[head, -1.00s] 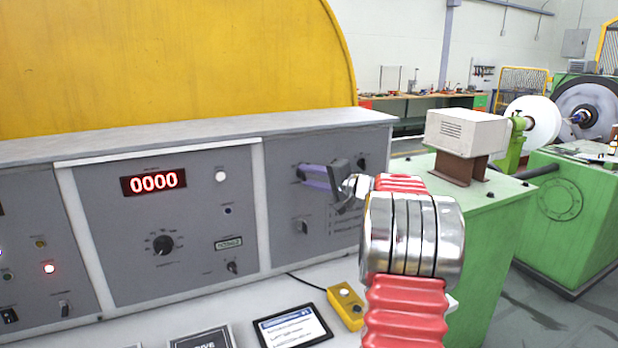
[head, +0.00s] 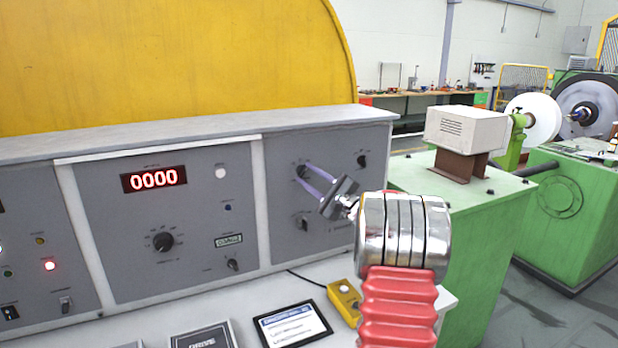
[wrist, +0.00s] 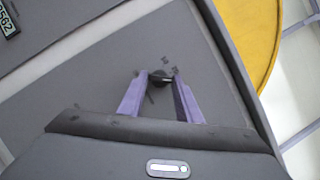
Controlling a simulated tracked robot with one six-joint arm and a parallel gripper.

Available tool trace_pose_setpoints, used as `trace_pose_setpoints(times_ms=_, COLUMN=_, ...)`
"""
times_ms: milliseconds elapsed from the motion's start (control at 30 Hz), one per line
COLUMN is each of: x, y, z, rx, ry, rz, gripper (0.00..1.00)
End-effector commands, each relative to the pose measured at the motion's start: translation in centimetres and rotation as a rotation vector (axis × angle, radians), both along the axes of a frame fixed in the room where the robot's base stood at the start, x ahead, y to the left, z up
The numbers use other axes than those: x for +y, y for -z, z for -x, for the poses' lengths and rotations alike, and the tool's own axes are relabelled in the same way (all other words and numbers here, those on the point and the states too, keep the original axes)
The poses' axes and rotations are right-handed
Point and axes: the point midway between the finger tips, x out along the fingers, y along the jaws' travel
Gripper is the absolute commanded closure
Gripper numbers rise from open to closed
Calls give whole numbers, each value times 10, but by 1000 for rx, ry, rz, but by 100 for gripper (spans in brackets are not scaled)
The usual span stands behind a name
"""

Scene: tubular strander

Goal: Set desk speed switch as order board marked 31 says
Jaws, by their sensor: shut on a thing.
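My gripper (head: 304,173) has its purple fingers at a small dark knob on the right grey desk panel (head: 343,222). In the wrist view my gripper (wrist: 161,82) is shut on this black switch knob (wrist: 161,76), with a fingertip on each side. Small markings surround the knob but are too blurred to read. A tablet-like board (head: 292,326) with a lit screen lies on the desk ledge. Its text is too small to read, so I cannot tell whether it is marked 31.
The middle panel has a red display reading 0000 (head: 153,179) and a large black dial (head: 163,242). Other switches on the right panel are at upper right (head: 363,161) and lower left (head: 303,224). A yellow box (head: 344,301) sits near my arm. A green cabinet (head: 450,225) stands right.

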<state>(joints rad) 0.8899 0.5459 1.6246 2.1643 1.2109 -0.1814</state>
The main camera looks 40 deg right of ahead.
Motion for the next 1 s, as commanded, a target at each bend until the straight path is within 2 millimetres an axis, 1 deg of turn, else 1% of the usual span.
trace_pose_setpoints(times_ms=33, x=-1, y=7, z=1, rx=2, ry=4, rz=-34, gripper=91)
trace_pose_setpoints(times_ms=300, x=-1, y=9, z=0, rx=-26, ry=5, rz=-136, gripper=91)
trace_pose_setpoints(times_ms=767, x=-1, y=10, z=0, rx=-30, ry=4, rz=-156, gripper=91)
trace_pose_setpoints(times_ms=800, x=-1, y=10, z=0, rx=-30, ry=4, rz=-156, gripper=68)
trace_pose_setpoints(times_ms=1000, x=0, y=7, z=0, rx=-34, ry=3, rz=-153, gripper=54)
